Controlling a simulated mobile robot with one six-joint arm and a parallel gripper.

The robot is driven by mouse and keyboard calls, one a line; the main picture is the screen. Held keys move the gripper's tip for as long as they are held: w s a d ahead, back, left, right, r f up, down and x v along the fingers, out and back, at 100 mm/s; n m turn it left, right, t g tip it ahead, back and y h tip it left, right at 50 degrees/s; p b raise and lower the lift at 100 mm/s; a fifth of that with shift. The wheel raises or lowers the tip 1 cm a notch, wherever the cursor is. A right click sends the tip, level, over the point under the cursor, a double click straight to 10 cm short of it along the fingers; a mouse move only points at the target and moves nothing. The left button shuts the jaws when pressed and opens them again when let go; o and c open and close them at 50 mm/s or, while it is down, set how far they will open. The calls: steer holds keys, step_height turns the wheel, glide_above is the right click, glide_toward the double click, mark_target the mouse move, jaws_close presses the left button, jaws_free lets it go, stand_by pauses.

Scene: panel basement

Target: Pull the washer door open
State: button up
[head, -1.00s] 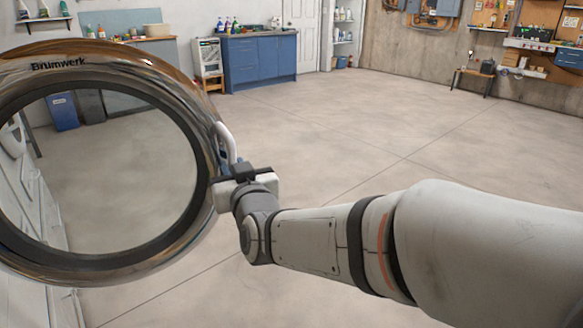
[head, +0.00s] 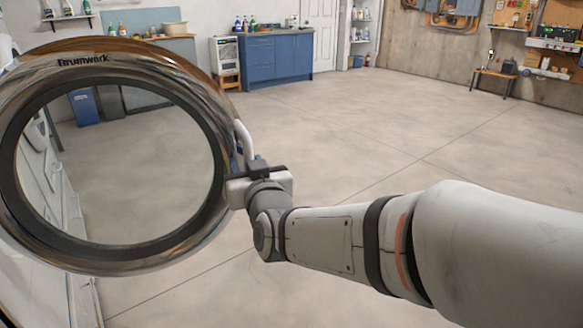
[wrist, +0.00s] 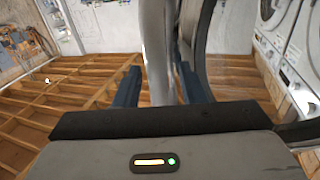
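The washer door (head: 108,62) is a round chrome ring with a dark inner seal and clear glass, at the left of the head view. It stands swung out from the white machine front, and floor shows through its glass. A pale curved handle (head: 243,136) sits on the ring's right edge. My gripper (head: 240,158) is at the handle's lower part. In the wrist view the handle (wrist: 157,35) runs between my gripper's two blue fingers (wrist: 160,68), which appear closed against it. The contact faces are partly hidden. The door ring (wrist: 203,45) also shows there, right of the handle.
White machine fronts (wrist: 275,40) line the right of the wrist view. Open concrete floor (head: 350,130) lies right of the door. A blue cabinet (head: 278,58) and a small bench (head: 490,82) stand far back.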

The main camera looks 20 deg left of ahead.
steer(key=p+v, duration=0.1)
steer(key=v, duration=0.6)
steer(key=shift+s+d, duration=0.2)
steer(key=shift+s, duration=0.1)
steer(key=w+d+r+m+g+h+p, duration=0.2)
steer(key=w+d+r+h+p, duration=0.15)
steer(key=d+p, duration=0.55)
steer(key=w+d+r+m+g+h+p, duration=0.1)
steer(key=w+d+r+h+p, duration=0.2)
steer(key=d+p, duration=0.55)
steer(key=s+d+r+m+g+h+p, duration=0.2)
steer(key=s+d+p, duration=0.3)
steer(key=d, duration=0.6)
steer(key=s+d+r+m+g+h+p, duration=0.3)
steer(key=s+d+r+g+h+p, duration=0.1)
steer(key=d, duration=0.7)
steer(key=s+g+p, duration=0.1)
steer(key=s+p, duration=0.1)
steer(key=s, duration=0.1)
steer(key=shift+s+d+r+m, duration=0.3)
steer(key=shift+s+d, duration=0.05)
